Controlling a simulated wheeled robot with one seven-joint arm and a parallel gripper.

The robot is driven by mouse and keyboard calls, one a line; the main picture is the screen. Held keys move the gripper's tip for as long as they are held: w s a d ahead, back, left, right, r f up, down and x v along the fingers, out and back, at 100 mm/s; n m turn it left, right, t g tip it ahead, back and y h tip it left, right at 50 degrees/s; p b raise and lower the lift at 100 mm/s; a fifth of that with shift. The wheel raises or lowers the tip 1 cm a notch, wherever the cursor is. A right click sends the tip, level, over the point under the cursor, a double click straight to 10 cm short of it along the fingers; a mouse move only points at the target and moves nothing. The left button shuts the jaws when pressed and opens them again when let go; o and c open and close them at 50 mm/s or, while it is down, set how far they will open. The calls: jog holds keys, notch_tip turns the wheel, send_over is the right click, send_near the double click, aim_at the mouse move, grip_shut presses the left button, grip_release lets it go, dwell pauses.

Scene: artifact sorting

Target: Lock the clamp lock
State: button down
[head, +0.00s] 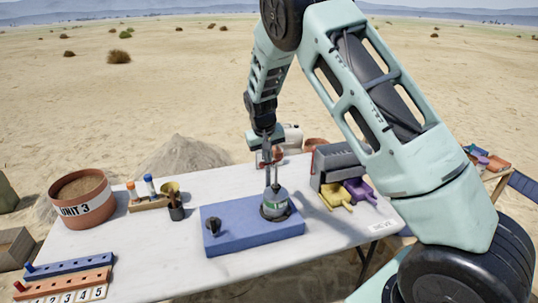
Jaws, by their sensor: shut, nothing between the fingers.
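A blue board (248,236) lies on the white table. On its right part stands a grey, round fixture (275,204) with a green label and a dark base. A black knob-like piece (213,227) sits on the board's left part. I cannot tell from this view which part is the clamp lock or whether it is locked. My gripper (270,184) points down just above the grey fixture, shut with nothing held. The fingertips overlap the fixture's top in the picture, and whether they touch it is unclear.
A terracotta pot (82,197) marked UNIT 3 and a small tool holder (152,202) stand left. Blue and orange peg racks (65,284) lie front left. A grey bin (338,163) with yellow and purple pieces (335,196) stands right. The table's front middle is clear.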

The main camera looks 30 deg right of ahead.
aim_at(265, 165)
jog(key=f+h+b, duration=0.1)
jog(key=f+g+h+b, duration=0.1)
jog(key=h, duration=0.1)
jog(key=a+f+h+b, duration=0.1)
jog(key=h, duration=0.1)
jog(key=shift+w+f+n, duration=0.15)
jog(key=shift+n, duration=0.15)
jog(key=f+h+b, duration=0.1)
jog(key=b, duration=0.1)
jog(key=f+g+h+b, duration=0.1)
jog(key=h+b, duration=0.1)
jog(key=shift+d+h, duration=0.2)
jog(key=shift+h, duration=0.1)
jog(key=h+b, duration=0.3)
jog(key=shift+d+f+n+g, duration=0.25)
jog(key=shift+d+n+g, duration=0.1)
jog(key=shift+n+g, duration=0.05)
jog(key=shift+r, duration=0.1)
jog(key=shift+r+p, duration=0.45)
jog(key=shift+r, duration=0.25)
